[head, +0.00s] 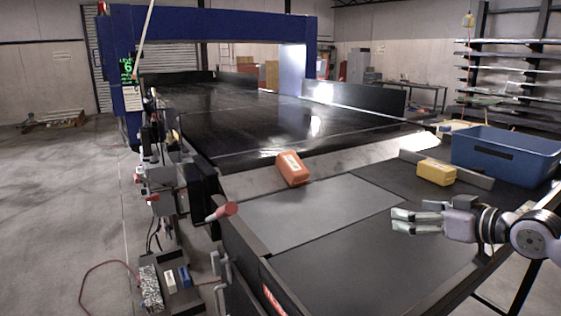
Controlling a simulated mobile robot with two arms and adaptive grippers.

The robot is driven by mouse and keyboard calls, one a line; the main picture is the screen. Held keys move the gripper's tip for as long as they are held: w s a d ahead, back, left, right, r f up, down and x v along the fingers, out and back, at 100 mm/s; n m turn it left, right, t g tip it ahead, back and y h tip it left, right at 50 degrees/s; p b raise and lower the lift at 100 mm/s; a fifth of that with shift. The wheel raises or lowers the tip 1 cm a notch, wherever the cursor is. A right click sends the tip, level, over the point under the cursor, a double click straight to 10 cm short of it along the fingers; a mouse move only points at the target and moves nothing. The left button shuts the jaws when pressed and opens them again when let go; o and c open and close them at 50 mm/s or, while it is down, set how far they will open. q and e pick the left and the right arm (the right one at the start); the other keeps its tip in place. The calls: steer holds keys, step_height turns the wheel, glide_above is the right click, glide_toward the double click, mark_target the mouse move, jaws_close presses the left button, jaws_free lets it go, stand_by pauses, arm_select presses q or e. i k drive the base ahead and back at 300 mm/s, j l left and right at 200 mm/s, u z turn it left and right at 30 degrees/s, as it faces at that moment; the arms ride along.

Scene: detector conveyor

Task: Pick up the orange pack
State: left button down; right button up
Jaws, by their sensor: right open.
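The orange pack (291,169) lies slightly tilted near the conveyor's end, at the edge of the sloped metal strip and the grey plate. My right gripper (402,221) comes in from the right, over the dark table surface. It is open and empty, with its fingers pointing left. It is to the right of the orange pack and nearer to me, well apart from it. My left gripper is not in view.
A yellow pack (436,172) lies beyond my right gripper, next to a low ledge. A blue bin (507,155) stands at the right. The black conveyor belt (270,115) runs back under a blue frame (210,22). The grey plate (315,212) is clear.

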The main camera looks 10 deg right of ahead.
mark_target(293, 169)
steer(key=i+j, duration=0.25)
steer(key=i, duration=0.25)
steer(key=i+j, duration=0.25)
steer(key=i, duration=0.2)
